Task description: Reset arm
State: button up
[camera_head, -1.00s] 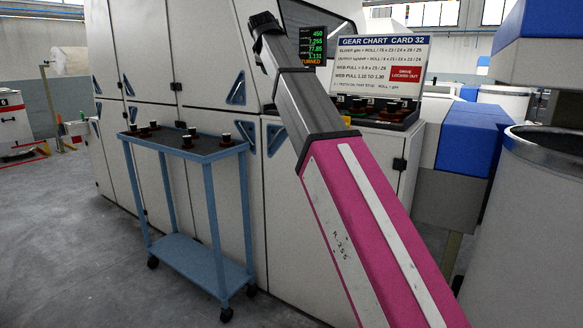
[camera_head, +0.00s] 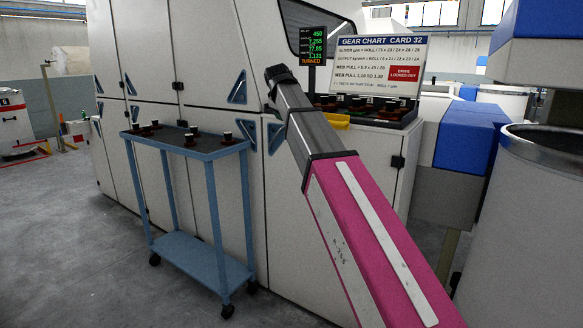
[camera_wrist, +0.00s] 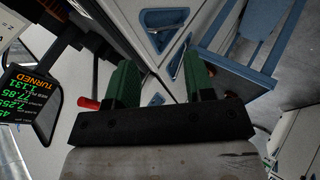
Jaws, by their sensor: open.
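My gripper (camera_wrist: 165,82) shows in the wrist view with its two green fingers apart and nothing between them. Beyond the fingers are the pale machine doors with blue triangular handles. In the head view my pink and grey arm rises from the bottom right, and its dark end (camera_head: 273,78) is in front of the machine, above and to the right of the blue cart (camera_head: 206,157). The fingers are hard to make out in the head view.
Several small dark pieces with white tops stand on the cart. A gear chart sign (camera_head: 381,62) stands behind a dark rack (camera_head: 400,118), with a yellow bin (camera_head: 336,121) beside it. A large grey can (camera_head: 530,215) is at right.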

jog(key=s+d+f+m+g, duration=0.2)
jog(key=s+d+f, duration=0.15)
jog(key=f, duration=0.75)
jog(key=s+d+f+m+g, duration=0.15)
jog(key=d+f, duration=0.35)
jog(key=f, duration=0.7)
jog(key=s+d+f+m+g, duration=0.1)
jog(key=s+d+f+m, duration=0.2)
jog(key=f, duration=0.8)
jog(key=s+d+f+m+g, duration=0.1)
jog(key=s+d+f, duration=0.2)
jog(key=s+f, duration=0.3)
jog(key=s+d+f+m+g, duration=0.2)
jog(key=s+d+f, duration=0.2)
jog(key=s+f, duration=0.3)
jog(key=s+d+f+m+g+y, duration=0.1)
jog(key=s+d+f+m, duration=0.1)
jog(key=s+f, duration=0.5)
notch_tip(320, 180, down, 3)
jog(key=shift+s+d+r, duration=0.1)
jog(key=shift+s+d, duration=0.05)
jog(key=shift+d, duration=0.55)
